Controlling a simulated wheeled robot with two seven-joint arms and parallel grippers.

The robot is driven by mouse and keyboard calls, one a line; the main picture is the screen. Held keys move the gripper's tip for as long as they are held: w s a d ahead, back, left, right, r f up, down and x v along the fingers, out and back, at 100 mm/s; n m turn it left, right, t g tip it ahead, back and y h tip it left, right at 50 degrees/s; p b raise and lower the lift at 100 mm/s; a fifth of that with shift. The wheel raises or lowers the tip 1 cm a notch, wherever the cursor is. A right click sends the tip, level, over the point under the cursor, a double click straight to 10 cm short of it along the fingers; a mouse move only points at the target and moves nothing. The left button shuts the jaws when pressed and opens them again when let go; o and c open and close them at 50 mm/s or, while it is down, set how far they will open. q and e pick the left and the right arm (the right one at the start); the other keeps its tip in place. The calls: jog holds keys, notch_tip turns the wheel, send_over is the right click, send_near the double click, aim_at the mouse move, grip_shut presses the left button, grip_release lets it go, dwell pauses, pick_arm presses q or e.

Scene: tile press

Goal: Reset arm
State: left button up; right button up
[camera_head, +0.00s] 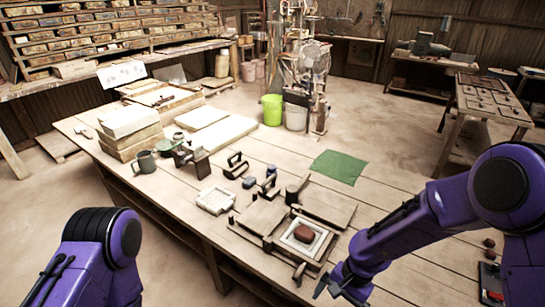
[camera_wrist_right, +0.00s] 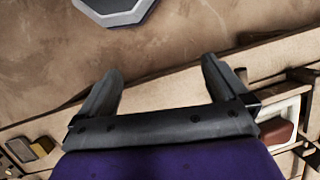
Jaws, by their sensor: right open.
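My right gripper (camera_head: 338,285) is low at the front right of the wooden table in the head view, just right of the tile press. In the right wrist view the right gripper (camera_wrist_right: 158,90) has its two fingers apart with nothing between them. The press holds a white square mould (camera_head: 287,237) with a reddish-brown clay lump (camera_head: 303,234) in it. The clay lump (camera_wrist_right: 276,131) also shows at the right edge of the wrist view. My left arm shows at the lower left of the head view, but its gripper is out of frame.
A white square tile frame (camera_head: 216,200) and several small tools lie left of the press. A green mat (camera_head: 339,167) lies behind it. White slabs (camera_head: 130,122) and a grey mug (camera_head: 147,161) stand farther left. Bare tabletop lies around the mat.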

jog(key=s+d+f+t+h+b, duration=0.1)
jog(key=s+d+f+b, duration=0.2)
jog(key=f, duration=0.4)
jog(key=s+d+f+t+h+b, duration=0.1)
jog(key=s+d+f+t+h, duration=0.15)
jog(key=s+f, duration=0.45)
jog(key=s+d+f+n+t+h+b, duration=0.1)
jog(key=s+d+f+t+h+b, duration=0.1)
jog(key=s+d, duration=0.6)
notch_tip(320, 180, down, 2)
jog(key=shift+s+d+f+h, duration=0.2)
jog(key=shift+s+d+h, duration=0.05)
jog(key=shift+s+h, duration=0.45)
